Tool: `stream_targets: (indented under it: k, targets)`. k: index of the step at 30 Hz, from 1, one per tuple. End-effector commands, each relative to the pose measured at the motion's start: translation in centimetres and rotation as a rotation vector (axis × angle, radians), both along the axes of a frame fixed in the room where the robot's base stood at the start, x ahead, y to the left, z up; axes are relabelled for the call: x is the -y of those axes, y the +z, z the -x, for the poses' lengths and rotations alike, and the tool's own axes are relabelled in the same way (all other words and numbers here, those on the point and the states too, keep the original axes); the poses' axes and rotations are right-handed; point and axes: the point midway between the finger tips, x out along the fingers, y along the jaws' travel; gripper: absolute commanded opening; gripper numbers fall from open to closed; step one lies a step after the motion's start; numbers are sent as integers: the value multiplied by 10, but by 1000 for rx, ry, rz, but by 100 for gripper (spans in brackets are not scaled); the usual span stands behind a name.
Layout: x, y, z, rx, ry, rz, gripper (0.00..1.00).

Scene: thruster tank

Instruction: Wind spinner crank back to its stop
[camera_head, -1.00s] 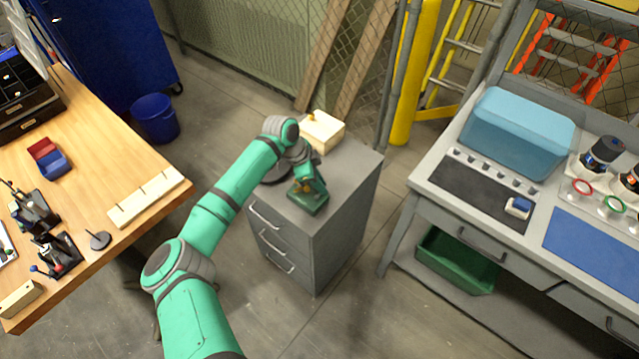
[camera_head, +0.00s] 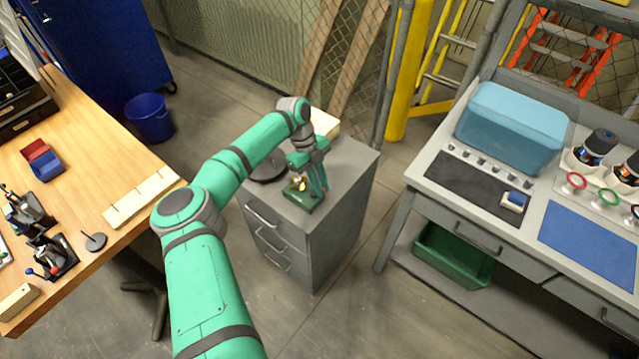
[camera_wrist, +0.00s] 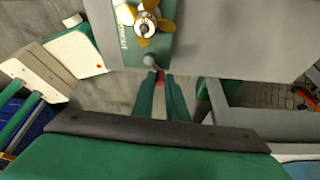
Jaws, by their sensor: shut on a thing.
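The spinner (camera_head: 298,184), a small gold propeller on a green base (camera_head: 302,201), stands on top of the grey drawer cabinet (camera_head: 345,165). In the wrist view the propeller (camera_wrist: 148,18) has a pale hub, and the base (camera_wrist: 130,48) sits at the cabinet top's edge. My gripper (camera_head: 322,190) reaches down at the right side of the spinner. In the wrist view my gripper (camera_wrist: 161,76) has its fingers shut on the small red crank handle (camera_wrist: 160,77), just beside a grey knob (camera_wrist: 149,60). The rest of the crank is hard to make out.
A cream box (camera_head: 325,123) stands behind my arm on the cabinet, and a dark round disc (camera_head: 268,168) lies left of the spinner. A wooden bench (camera_head: 90,180) is at left and a grey workbench (camera_head: 420,180) at right.

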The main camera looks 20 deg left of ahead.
Motion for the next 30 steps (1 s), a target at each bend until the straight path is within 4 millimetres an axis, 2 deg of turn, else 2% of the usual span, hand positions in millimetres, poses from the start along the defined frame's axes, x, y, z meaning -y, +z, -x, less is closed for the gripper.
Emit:
stream_targets:
  k: [30]
  targets:
    - [2, 2, 23, -1, -969, -3, 0]
